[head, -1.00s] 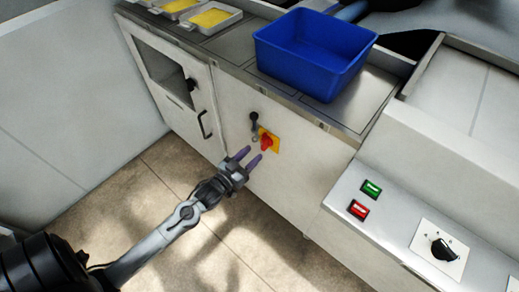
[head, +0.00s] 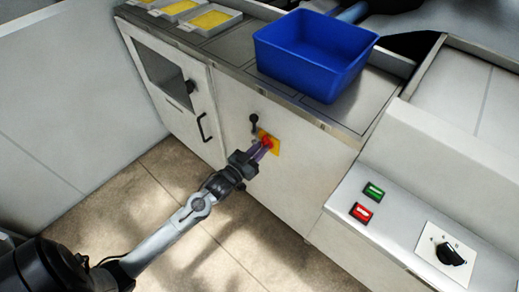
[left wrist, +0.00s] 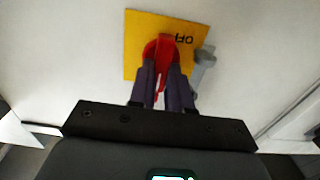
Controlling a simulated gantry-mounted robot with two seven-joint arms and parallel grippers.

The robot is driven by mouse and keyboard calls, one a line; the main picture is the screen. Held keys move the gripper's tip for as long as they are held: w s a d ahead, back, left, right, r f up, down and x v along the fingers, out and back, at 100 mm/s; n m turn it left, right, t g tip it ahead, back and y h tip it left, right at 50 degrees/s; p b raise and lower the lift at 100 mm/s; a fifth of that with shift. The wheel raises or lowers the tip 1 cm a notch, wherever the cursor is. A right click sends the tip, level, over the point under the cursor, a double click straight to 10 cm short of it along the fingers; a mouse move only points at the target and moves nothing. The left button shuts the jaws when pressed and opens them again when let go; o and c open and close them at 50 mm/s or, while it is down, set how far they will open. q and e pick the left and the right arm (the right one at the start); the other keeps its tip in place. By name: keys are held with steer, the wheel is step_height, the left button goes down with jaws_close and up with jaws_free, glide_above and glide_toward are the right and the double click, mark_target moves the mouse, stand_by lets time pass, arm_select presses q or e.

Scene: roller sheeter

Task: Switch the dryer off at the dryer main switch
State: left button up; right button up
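The dryer main switch is a red rotary handle (head: 267,141) on a yellow plate (head: 275,147), set on the pale cabinet front. In the left wrist view the red handle (left wrist: 165,50) stands in line with the fingers, and an upside-down "OFF" shows on the yellow plate (left wrist: 140,30). My left gripper (head: 263,147) is at the switch. Its two purple-grey fingers (left wrist: 162,82) lie close along both sides of the handle's grip and look shut on it. The fingers hide part of the handle. My right gripper is not in view.
A grey lever with a black knob (head: 254,118) sits close beside the yellow plate. A blue bin (head: 309,55) stands on the counter above. Green (head: 374,191) and red (head: 361,212) buttons and a black dial (head: 450,253) are on the right panel. Floor below is clear.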

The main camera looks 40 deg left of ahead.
arm_select(q)
jaws_close()
steer(key=shift+r+n+p, duration=0.2)
steer(key=shift+n+p, duration=0.4)
steer(key=shift+p, duration=0.5)
steer(key=shift+a+f+n+p, duration=0.1)
steer(key=shift+f+n+p, duration=0.05)
steer(key=shift+n+p, duration=2.45)
steer(key=shift+a+f+n+p, duration=0.1)
steer(key=shift+f+n+p, duration=0.05)
steer(key=shift+n+p, duration=2.4)
steer(key=shift+a+f+n+p, duration=0.15)
steer(key=shift+n+p, duration=1.7)
steer(key=shift+n, duration=1.4)
steer(key=shift+f, duration=0.1)
